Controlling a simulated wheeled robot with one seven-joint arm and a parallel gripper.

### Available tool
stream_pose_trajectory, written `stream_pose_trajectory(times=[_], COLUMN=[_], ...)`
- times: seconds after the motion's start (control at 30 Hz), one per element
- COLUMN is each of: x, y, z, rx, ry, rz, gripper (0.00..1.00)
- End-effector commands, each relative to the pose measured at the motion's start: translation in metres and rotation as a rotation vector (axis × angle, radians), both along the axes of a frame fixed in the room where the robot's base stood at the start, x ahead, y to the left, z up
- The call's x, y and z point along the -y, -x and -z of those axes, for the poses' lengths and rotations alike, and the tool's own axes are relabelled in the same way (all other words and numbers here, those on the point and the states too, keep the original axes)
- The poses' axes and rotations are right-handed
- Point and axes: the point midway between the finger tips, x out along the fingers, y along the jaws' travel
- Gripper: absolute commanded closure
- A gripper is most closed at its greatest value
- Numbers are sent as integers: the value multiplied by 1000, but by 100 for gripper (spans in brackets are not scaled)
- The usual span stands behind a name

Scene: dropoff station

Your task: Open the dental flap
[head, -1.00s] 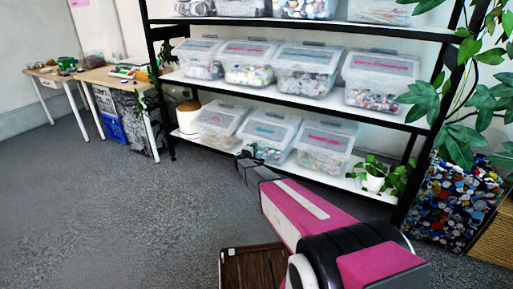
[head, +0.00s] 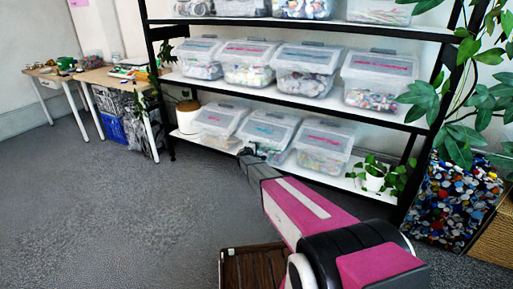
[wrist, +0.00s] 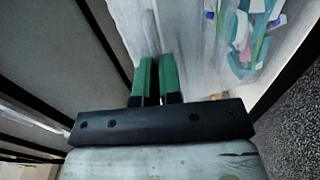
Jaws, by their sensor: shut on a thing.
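Clear lidded bins stand on the bottom shelf in the head view. My gripper (head: 248,156) is at the front of the middle one (head: 263,133), which has a teal label. In the wrist view, the two green fingers of my gripper (wrist: 157,62) are close together, with a thin clear edge between them. I take this edge to be the dental flap (wrist: 146,28), though its outline is hard to make out. Toothbrush-like coloured items (wrist: 245,30) show through clear plastic to the right. How far the flap stands open is not clear.
More bins fill the middle shelf (head: 215,84) just above. A potted plant (head: 374,181) stands at the right end of the bottom shelf. A large clear container of colourful bits (head: 455,205) is at the right. The grey floor at left is clear.

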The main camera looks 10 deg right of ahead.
Motion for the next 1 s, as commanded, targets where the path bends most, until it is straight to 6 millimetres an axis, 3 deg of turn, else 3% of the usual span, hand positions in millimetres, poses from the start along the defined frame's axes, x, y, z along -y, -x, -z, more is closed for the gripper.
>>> stream_pose_trajectory(times=[0.47,0.8,1.0], x=[-9,-11,-9], y=[16,16,13], z=[-55,-104,-124], rx=[-198,-386,-467], ry=[-151,-289,-346], rz=[0,-1,1], gripper=[100,100,100])
